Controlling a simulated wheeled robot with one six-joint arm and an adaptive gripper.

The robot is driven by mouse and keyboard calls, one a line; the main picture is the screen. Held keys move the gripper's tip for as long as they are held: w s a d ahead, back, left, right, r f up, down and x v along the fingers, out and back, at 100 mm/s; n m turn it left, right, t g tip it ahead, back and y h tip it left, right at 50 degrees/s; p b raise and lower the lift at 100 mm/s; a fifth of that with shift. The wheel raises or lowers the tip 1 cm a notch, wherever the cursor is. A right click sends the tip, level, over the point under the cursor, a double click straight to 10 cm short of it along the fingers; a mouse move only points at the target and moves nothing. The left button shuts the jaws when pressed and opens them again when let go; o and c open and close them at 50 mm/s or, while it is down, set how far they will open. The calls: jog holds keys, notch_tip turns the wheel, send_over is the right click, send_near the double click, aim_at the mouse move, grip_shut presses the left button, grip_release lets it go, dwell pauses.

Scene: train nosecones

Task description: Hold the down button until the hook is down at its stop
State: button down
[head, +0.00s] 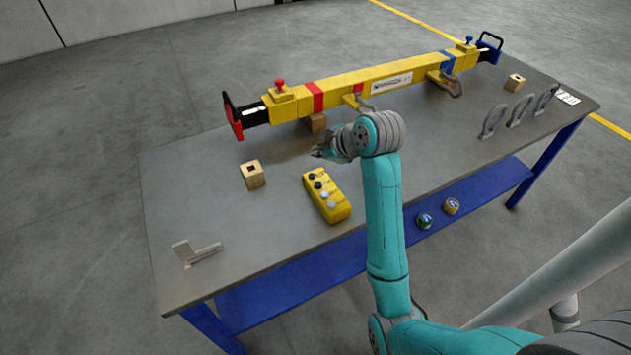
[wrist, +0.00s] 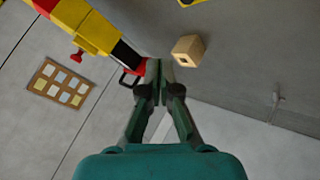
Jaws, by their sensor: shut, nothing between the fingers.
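A yellow control box (head: 334,206) with a row of dark and pale buttons lies on the grey table; which button is down cannot be read. My gripper (head: 318,153) is shut and empty above the table, just beyond the box's far end and apart from its buttons. In the wrist view my gripper (wrist: 153,78) also shows shut, with nothing between the fingers. A small yellow edge at the top of that view may be the box.
The beam lies along the table's far side, with a red end handle (head: 233,118). A wooden block with a square hole (head: 252,174) stands left of the box. A metal angle piece (head: 196,252) lies front left.

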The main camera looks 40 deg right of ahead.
aim_at(318, 185)
jog(key=shift+f, duration=0.15)
jog(key=shift+f, duration=4.25)
jog(key=shift+f, duration=0.25)
jog(key=shift+f, duration=0.2)
